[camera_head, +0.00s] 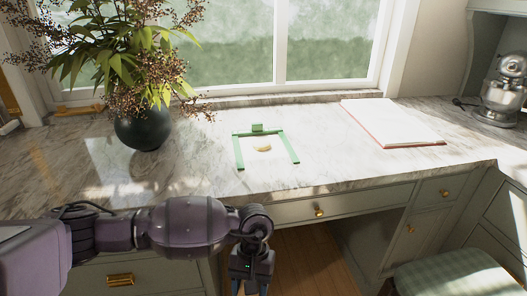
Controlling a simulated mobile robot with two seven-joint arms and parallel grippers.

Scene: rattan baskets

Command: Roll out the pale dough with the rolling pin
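The pale dough (262,146) is a small flattish lump on the marble counter, inside a green three-sided outline (239,152) that is open towards me. A small green block (257,128) stands at the outline's back edge. I cannot make out a rolling pin for certain; an orange-brown bar (79,110) lies at the back left, partly behind the plant. My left gripper (250,288) hangs pointing down in front of the counter edge, well short of the dough. Its blue-tinted fingers are apart, with nothing seen between them, and their tips are cut off by the picture's bottom. My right gripper is out of view.
A dark round vase (143,131) with a bushy plant stands at the left. A white flat sheet or open book (390,122) with a reddish edge lies at the right. A stand mixer (503,90) is at the far right. A checked stool (457,273) is below. Counter around the dough is clear.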

